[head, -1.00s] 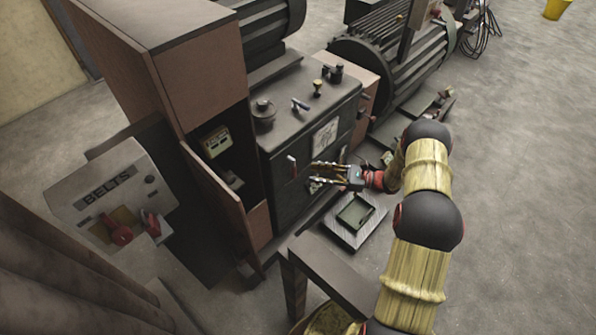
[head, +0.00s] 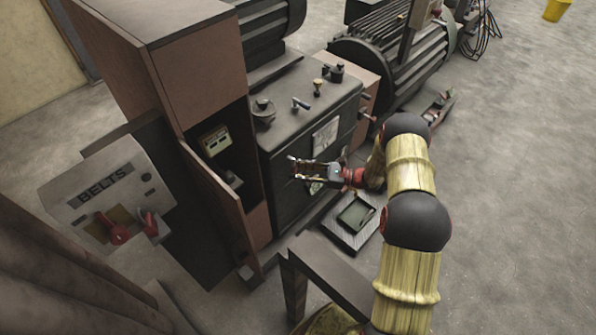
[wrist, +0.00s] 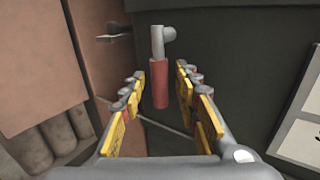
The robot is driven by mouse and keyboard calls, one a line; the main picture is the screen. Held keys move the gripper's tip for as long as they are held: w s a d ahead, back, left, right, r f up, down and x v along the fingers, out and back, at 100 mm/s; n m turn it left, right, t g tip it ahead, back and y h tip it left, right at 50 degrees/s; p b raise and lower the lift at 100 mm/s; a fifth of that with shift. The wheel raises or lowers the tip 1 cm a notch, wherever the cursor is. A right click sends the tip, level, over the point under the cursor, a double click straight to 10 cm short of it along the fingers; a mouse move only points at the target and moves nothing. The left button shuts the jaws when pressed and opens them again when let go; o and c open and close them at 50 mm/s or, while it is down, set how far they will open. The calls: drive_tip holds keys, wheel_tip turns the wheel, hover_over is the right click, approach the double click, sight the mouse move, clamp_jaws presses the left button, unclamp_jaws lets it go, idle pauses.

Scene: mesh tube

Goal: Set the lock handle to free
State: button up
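A small crank-like handle with a red grip (wrist: 160,84) and a grey pivot (wrist: 163,38) is on the dark front panel of the machine; I take it for the lock handle. In the wrist view its red grip hangs straight down. My gripper (head: 294,168) is at that panel, with its fingers open on both sides of the red grip. Gaps show between the fingers and the grip in the wrist view. In the head view the gripper mostly hides the handle. No marking for free or locked is legible.
A brown cabinet door (head: 222,205) stands open just left of the gripper. A control box marked BELTS (head: 108,196) with red levers is further left. A tray (head: 355,215) lies on the floor below. A bench (head: 335,270) stands in front.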

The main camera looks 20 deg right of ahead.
clamp_jaws()
idle(0.7)
